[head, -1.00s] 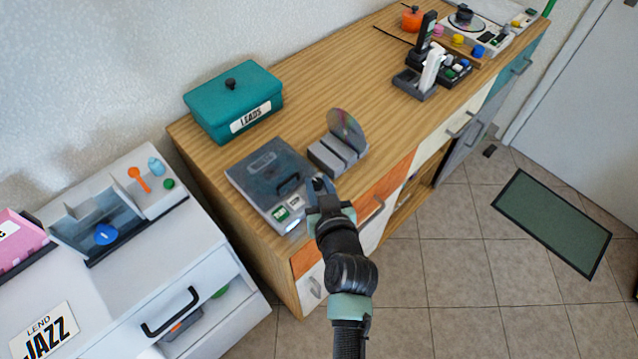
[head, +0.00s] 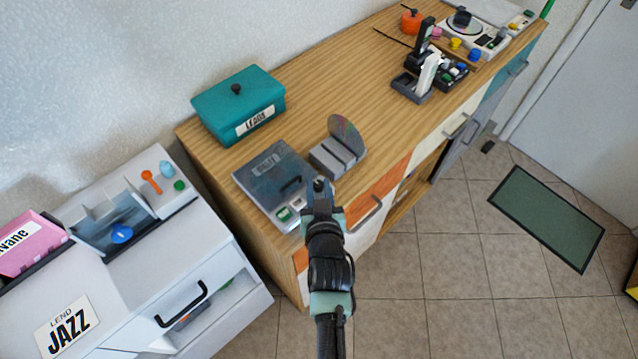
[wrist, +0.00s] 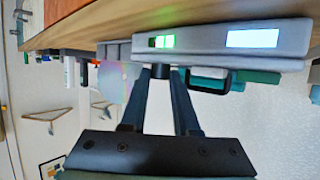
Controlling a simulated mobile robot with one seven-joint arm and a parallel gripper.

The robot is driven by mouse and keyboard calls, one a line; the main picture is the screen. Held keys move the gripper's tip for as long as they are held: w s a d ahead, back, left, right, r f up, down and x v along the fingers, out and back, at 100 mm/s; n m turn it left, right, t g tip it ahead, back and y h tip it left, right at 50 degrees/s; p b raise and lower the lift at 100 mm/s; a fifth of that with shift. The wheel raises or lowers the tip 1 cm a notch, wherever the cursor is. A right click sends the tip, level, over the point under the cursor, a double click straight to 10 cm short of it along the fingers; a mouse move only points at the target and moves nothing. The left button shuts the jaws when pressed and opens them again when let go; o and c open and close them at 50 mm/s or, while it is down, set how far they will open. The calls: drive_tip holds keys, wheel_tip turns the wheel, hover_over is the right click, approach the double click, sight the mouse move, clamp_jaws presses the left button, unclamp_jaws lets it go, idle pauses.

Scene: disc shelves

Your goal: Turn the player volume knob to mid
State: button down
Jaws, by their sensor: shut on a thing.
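The player (head: 262,172) is a flat grey box with a dark smoky lid, near the front left of the wooden cabinet top. Its front in the wrist view (wrist: 205,42) has a green-lit window and a white-lit window. My gripper (head: 319,188) is at the player's front right corner. In the wrist view its two fingertips (wrist: 160,72) are close together, shut on a small dark round knob (wrist: 160,70) at the player's front. The fingers hide most of the knob, and no pointer mark on it can be made out.
A grey slotted holder (head: 330,162) with a disc (head: 348,133) stands just right of the player. A teal box (head: 238,100) is behind it. A white unit (head: 190,262) stands at left. Open floor (head: 450,260) lies right of my arm.

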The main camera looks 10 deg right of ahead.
drive_tip(key=c, duration=0.7)
unclamp_jaws()
drive_tip(key=shift+o, duration=0.2)
drive_tip(key=v, duration=1.3)
